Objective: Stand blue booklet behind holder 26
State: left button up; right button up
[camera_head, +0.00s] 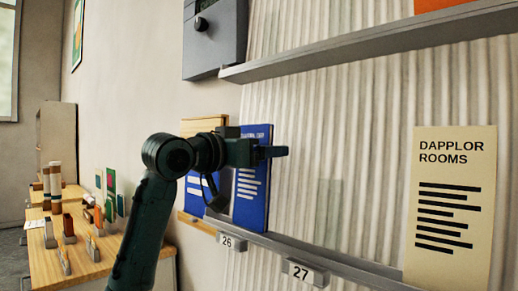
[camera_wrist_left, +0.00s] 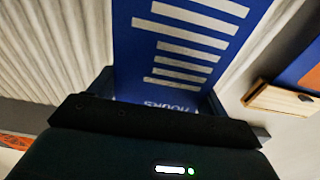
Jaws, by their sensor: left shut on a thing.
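The blue booklet (camera_head: 252,200), with white text lines, hangs upright in front of the corrugated wall. My left gripper (camera_head: 262,153) is shut on its upper part. In the left wrist view the blue booklet (camera_wrist_left: 190,45) fills the space between the fingers, its heading partly hidden by the gripper. Holder 26 (camera_head: 231,242) is a small numbered tag on the grey rail, just below the booklet's lower edge. I cannot tell whether that edge touches the rail or is behind the holder. My right gripper is not in view.
Holder 27 (camera_head: 305,272) and a cream DAPPLOR ROOMS sheet (camera_head: 455,200) are to the right on the rail. A grey shelf (camera_head: 380,45) runs above. Another blue booklet (camera_head: 195,193) is at the left on a wooden rack. A wooden table (camera_head: 75,262) holds several small items.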

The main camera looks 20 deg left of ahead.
pick_arm(q)
jog(key=shift+f, duration=0.1)
dwell(0.3)
jog(key=shift+f, duration=0.45)
jog(key=o, duration=1.3)
jog(key=shift+o, duration=0.2)
jog(key=b+v, duration=0.2)
jog(key=v, duration=1.1)
jog(key=shift+s+a, duration=0.1)
